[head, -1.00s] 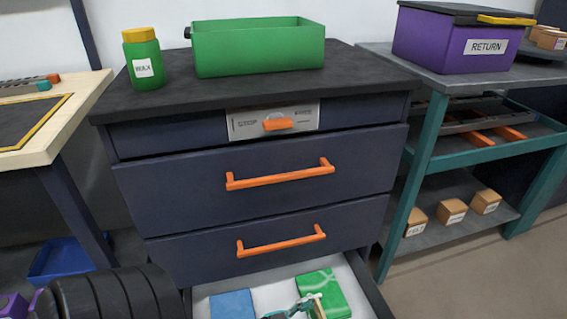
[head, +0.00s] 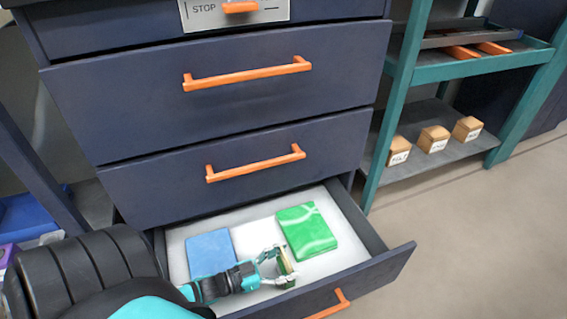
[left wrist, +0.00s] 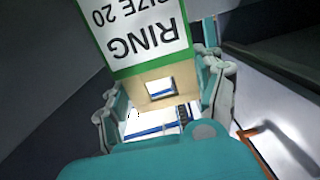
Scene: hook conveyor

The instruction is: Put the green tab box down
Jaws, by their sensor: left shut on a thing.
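In the head view my left gripper (head: 277,266) is over the open bottom drawer (head: 262,210), shut on the green tab box (head: 286,261), seen there as a small narrow tan and green piece. In the left wrist view the fingers (left wrist: 165,105) pinch the box's tan tab, which has a square hole. The green-bordered white label (left wrist: 145,32) reads "RING SIZE 20", upside down. I cannot tell whether the box touches the drawer floor. My right gripper is not in view.
A blue flat pack (head: 210,253) and a green flat pack with pale stripes (head: 307,230) lie in the drawer. White floor shows between and in front of them. Closed drawers with orange handles (head: 255,163) rise behind. A teal shelf (head: 470,73) stands at right.

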